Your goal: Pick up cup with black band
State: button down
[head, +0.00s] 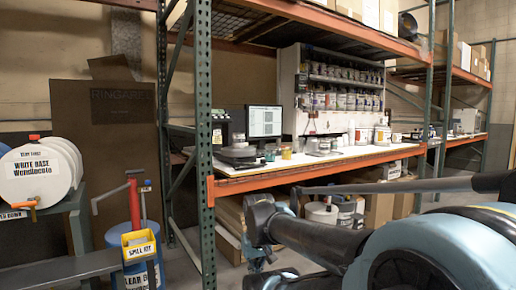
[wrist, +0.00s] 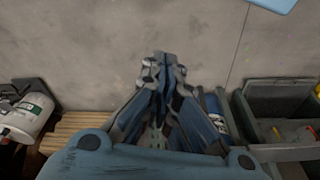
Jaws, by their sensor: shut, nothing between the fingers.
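I cannot make out a cup with a black band in either view. Small containers stand on the white-topped bench (head: 240,185) in the head view, among them a yellow jar (head: 286,152) and a white tub (head: 382,135), too small to read for a band. My gripper (wrist: 165,60) shows in the wrist view with its fingers together and empty, over bare concrete floor. In the head view my arm crosses the lower right, below and in front of the bench, and hides part of what is under it.
Orange shelf beams and a green rack post (head: 203,150) frame the bench. A monitor (head: 264,122) and a rack of colorant cans (head: 340,98) stand there. The wrist view shows a white container (wrist: 28,117), wooden slats (wrist: 85,125) and a grey-green bin (wrist: 262,97) near my gripper.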

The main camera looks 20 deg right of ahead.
aim_at(269, 150)
jog(key=u, duration=0.8)
jog(key=i, duration=1.25)
jog(key=z, duration=2.55)
jog(key=i, duration=0.55)
jog(key=u, duration=0.05)
